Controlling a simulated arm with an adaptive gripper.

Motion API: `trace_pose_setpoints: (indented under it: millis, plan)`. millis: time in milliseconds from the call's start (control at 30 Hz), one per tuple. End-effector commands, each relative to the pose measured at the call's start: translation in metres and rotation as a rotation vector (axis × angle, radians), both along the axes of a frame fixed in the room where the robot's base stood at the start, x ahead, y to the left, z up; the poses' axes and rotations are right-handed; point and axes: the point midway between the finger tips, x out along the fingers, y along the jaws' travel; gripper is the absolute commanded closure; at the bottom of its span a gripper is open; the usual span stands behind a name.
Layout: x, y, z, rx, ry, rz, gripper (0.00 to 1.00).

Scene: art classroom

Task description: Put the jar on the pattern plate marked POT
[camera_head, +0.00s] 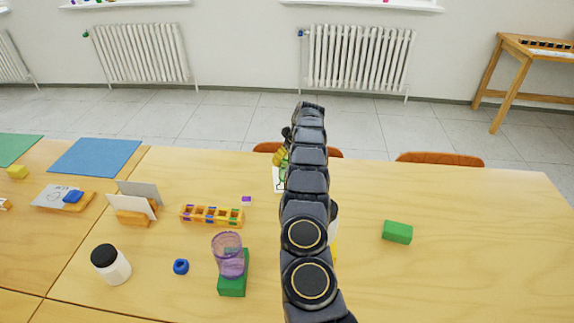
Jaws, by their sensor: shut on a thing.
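A white jar (113,268) with a black lid stands upright on the table at the front left. My gripper (284,150) is at the far end of my arm, mostly hidden behind it. It appears shut on a small yellowish thing (279,157), only partly visible. A white plate or card (279,180) with a green drawing shows just below it, partly covered by my arm. I cannot read the word POT on any plate. A clear purple cup (228,256) overlaps a green block (233,285) in the view.
A green block (397,232) lies right. A white thing (334,217) is half hidden behind my arm. The table's right side is mostly clear.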

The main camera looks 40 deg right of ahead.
Motion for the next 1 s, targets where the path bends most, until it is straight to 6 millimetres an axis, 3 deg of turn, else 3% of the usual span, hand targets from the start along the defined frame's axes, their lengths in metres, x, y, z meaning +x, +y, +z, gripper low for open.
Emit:
trace_pose_setpoints:
  millis: [233,600,633,667,700,1000]
  plan:
    - [0.0,0.0,-0.032,0.004,0.006,0.001,0.64]
    - [0.001,0.0,-0.036,0.001,0.002,0.002,0.64]
    - [0.001,0.0,-0.036,0.001,0.002,0.002,0.18]
    - [0.001,0.0,-0.035,0.001,0.002,0.002,0.05]
    - [0.001,0.0,-0.035,0.001,0.002,0.002,0.0]
    - [0.001,0.0,-0.034,0.001,0.001,0.001,0.0]
